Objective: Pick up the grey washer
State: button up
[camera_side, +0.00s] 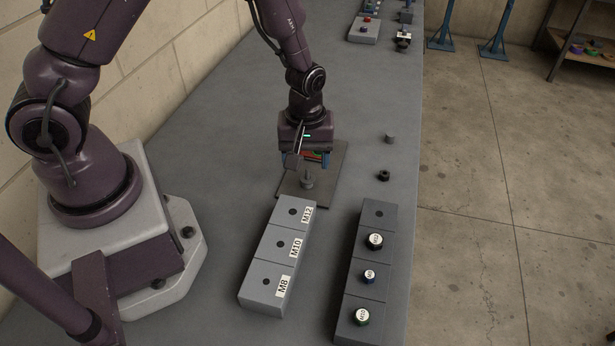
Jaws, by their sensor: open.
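My gripper (306,161) is open and points down over a flat grey-brown plate (328,178). A small grey round piece (306,181) shows on the plate just below the gripper; I cannot tell for certain whether it is the washer or whether the fingers touch it. Another small grey round piece (389,138) sits on the table to the right, clear of the gripper. I cannot tell from this view which of the two is the grey washer.
A black ring-like piece (383,175) lies right of the plate. In front stand a light block (263,267) labelled M12, M10, M8 and a darker block (375,286) holding several capped pieces. The table's right edge is close.

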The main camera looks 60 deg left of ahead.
aim_at(307, 172)
jog(key=shift+w+f, duration=0.15)
jog(key=shift+f, duration=1.75)
jog(key=shift+f, duration=0.25)
jog(key=c, duration=1)
